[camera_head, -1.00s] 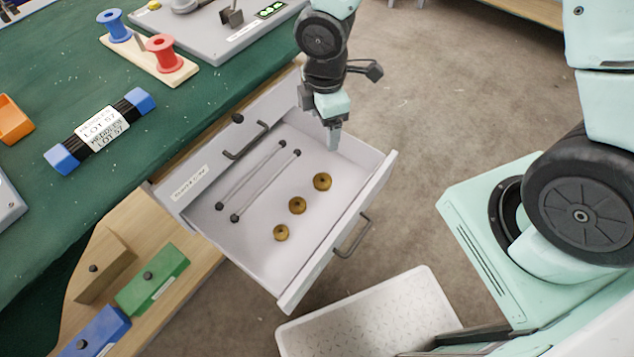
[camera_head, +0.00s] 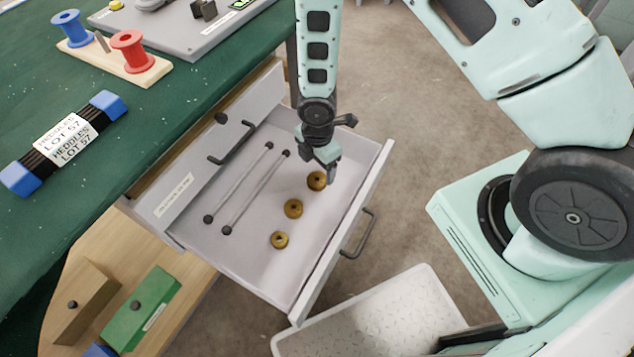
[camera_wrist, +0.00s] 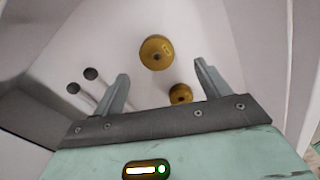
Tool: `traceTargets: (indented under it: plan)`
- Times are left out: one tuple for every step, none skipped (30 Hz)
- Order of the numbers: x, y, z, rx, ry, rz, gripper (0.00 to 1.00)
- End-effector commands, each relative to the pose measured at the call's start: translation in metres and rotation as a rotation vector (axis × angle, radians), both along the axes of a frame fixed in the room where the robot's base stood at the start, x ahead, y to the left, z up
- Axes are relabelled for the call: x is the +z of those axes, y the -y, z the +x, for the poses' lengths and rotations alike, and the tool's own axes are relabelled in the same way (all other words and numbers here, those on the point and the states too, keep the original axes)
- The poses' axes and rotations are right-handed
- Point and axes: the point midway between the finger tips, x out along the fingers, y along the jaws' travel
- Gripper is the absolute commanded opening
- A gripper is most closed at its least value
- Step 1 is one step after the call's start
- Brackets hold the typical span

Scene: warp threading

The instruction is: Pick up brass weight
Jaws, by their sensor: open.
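Three round brass weights lie in a row on the floor of the open drawer: a far one (camera_head: 317,181), a middle one (camera_head: 293,208) and a near one (camera_head: 279,240). My gripper (camera_head: 332,176) is over the drawer, pointing down beside the far weight and partly overlapping it. In the wrist view my gripper (camera_wrist: 162,70) has its two fingers spread with nothing held between them. That view shows a larger-looking brass weight (camera_wrist: 155,52) just beyond the fingertips and a smaller-looking one (camera_wrist: 180,94) near the right finger. The third weight is not seen there.
The light grey drawer (camera_head: 300,290) also holds two thin rods (camera_head: 240,190) with dark ends, left of the weights. Its walls surround the gripper's area. The green table (camera_head: 140,165) carries a heddles bundle (camera_head: 65,138) and spools (camera_head: 128,48). A white step (camera_head: 385,320) stands below.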

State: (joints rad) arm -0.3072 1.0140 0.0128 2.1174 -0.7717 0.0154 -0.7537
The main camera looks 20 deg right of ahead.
Motion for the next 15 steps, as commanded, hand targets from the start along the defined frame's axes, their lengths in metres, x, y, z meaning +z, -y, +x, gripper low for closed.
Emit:
traceTargets:
  plan:
    - [-0.005,0.000,0.000,0.000,0.000,-0.001,0.76]
    - [-0.007,0.000,0.000,0.000,0.000,-0.001,0.76]
    - [-0.008,0.000,0.000,0.000,0.001,-0.001,0.76]
    - [-0.010,0.000,0.000,0.000,0.001,0.000,0.76]
    - [-0.012,0.000,0.000,0.000,0.000,0.000,0.76]
    - [-0.016,0.000,0.001,0.000,0.000,0.000,0.76]
    - [-0.020,0.000,0.001,0.000,0.000,0.000,0.76]
    - [-0.024,0.000,0.002,0.000,-0.001,0.000,0.76]
    - [-0.031,0.000,0.002,0.000,-0.001,0.000,0.76]
    - [-0.036,0.000,0.003,0.000,-0.001,-0.001,0.76]
    - [-0.040,0.001,0.004,0.000,-0.001,-0.001,0.76]
    - [-0.046,0.001,0.004,0.000,-0.002,-0.001,0.76]
    - [-0.050,0.001,0.004,0.000,-0.001,-0.001,0.76]
    - [-0.053,0.001,0.005,0.000,0.000,-0.001,0.76]
    - [-0.056,0.000,0.004,0.000,0.000,0.000,0.76]
